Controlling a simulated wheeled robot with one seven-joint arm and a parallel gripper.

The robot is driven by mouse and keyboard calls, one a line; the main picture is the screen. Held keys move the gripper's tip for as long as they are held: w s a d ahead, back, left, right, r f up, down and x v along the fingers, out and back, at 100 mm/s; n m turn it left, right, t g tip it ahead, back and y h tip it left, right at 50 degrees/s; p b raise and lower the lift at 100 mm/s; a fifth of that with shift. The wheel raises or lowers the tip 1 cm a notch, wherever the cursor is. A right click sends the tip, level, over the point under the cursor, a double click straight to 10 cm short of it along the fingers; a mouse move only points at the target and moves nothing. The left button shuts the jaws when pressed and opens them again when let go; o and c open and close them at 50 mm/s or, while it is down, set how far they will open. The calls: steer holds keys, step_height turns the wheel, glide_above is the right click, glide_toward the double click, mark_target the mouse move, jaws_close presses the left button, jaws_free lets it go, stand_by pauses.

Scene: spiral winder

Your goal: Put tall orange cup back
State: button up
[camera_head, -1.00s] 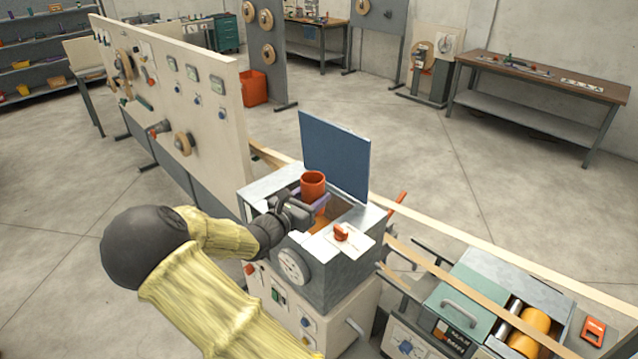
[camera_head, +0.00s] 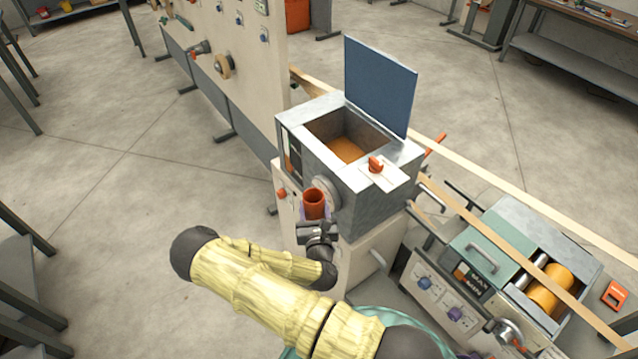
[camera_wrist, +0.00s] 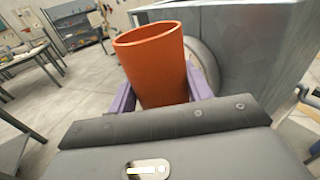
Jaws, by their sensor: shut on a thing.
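The tall orange cup (camera_head: 314,202) is upright or nearly so in my gripper, in front of the grey machine box with the raised blue lid. My gripper (camera_head: 315,215) is shut on it. In the wrist view the orange cup (camera_wrist: 156,66) stands between the two purple fingers of my gripper (camera_wrist: 160,92), its open rim up and slightly tilted. Its bottom is hidden by the gripper body. The inside of the cup looks empty as far as it shows.
The grey box (camera_head: 372,205) is open, with orange material (camera_head: 345,150) inside; its blue lid (camera_head: 380,85) stands up. A red knob (camera_head: 376,164) sits on its top. A green-lidded unit (camera_head: 480,248) with orange rollers is at right.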

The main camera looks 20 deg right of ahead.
steer(key=s+a+f+n+y+b, duration=0.1)
steer(key=s+f+n+y+b, duration=0.1)
steer(key=f+b, duration=0.8)
step_height(320, 180, down, 6)
steer(key=shift+s+f+y, duration=0.15)
steer(key=shift+s+y, duration=0.35)
steer(key=shift+s, duration=0.65)
steer(key=shift+a, duration=0.1)
